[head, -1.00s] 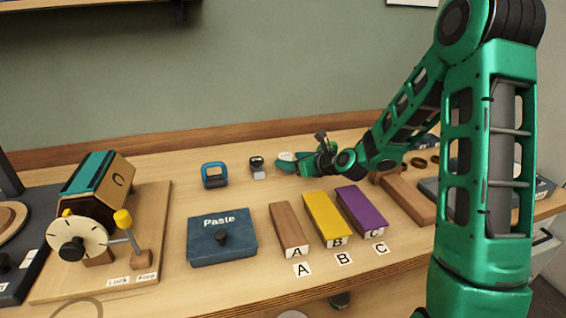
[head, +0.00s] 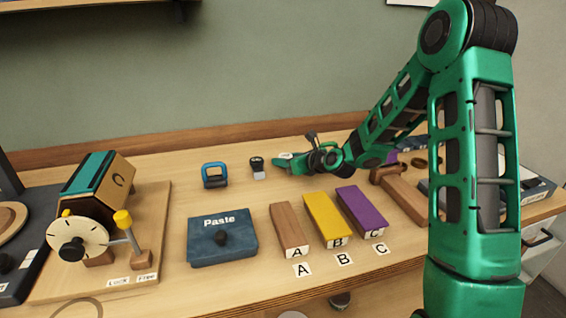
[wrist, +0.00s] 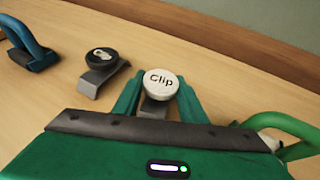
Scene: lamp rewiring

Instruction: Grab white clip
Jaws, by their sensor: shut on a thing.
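The white clip (wrist: 160,84) has a round white top marked "Clip" and a grey base. In the wrist view it stands between the two green fingers of my gripper (wrist: 158,93), which are shut on its base. In the head view my gripper (head: 288,163) is low over the back of the table, and a small pale part of the clip (head: 284,155) shows at its tip. The rest of the clip is hidden there by the gripper. I cannot tell whether the clip touches the table.
A black-topped clip (head: 257,167) and a blue-handled thing (head: 214,175) stand to the left. The "Paste" box (head: 222,240) and brown (head: 288,228), yellow (head: 325,217) and purple (head: 360,209) blocks are nearer the front.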

